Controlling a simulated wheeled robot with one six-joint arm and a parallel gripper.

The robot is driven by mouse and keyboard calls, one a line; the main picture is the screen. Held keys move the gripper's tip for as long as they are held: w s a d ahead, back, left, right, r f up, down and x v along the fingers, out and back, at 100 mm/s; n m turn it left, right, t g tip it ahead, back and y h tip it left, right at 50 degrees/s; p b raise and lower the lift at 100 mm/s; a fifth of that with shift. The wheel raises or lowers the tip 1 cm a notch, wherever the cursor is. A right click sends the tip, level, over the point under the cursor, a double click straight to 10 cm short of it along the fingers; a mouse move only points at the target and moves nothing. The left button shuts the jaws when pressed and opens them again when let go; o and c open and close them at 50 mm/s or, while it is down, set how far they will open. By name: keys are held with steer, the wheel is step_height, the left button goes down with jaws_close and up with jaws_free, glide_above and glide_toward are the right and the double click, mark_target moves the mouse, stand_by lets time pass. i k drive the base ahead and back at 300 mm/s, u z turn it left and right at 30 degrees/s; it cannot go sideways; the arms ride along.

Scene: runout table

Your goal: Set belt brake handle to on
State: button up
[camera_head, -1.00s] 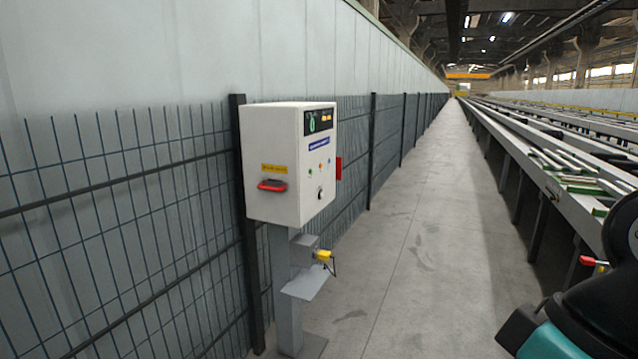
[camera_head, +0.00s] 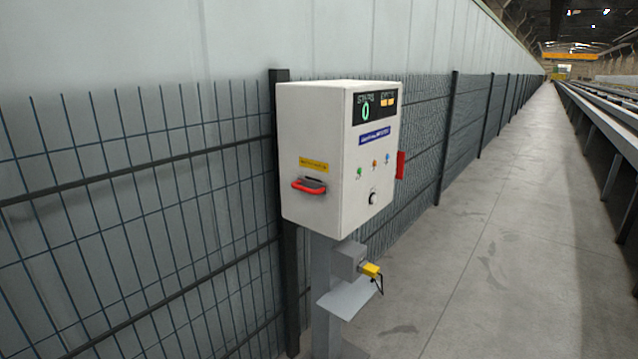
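A white control box (camera_head: 338,158) stands on a grey post in front of the wire fence. On its left side is a red handle (camera_head: 308,186) on a dark mount, under a small yellow label (camera_head: 313,164). The label's text is too small to read, so I cannot tell whether this is the belt brake handle or how it is set. The front face carries a dark display (camera_head: 375,106), a blue label, several small coloured buttons and a black knob (camera_head: 372,198). A red part shows at its right edge. My gripper is not in view.
A wire mesh fence (camera_head: 150,215) runs behind the box along a pale wall. Below the box a grey shelf (camera_head: 347,298) and a yellow device (camera_head: 370,270) stick out from the post. The concrete aisle (camera_head: 480,240) to the right is clear, with conveyor tables (camera_head: 612,140) beyond.

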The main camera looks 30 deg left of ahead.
mark_target(307, 185)
steer(key=u, duration=0.2)
steer(key=i, duration=0.7)
steer(key=u, duration=1.05)
steer(key=i, duration=0.65)
steer(key=u, duration=0.7)
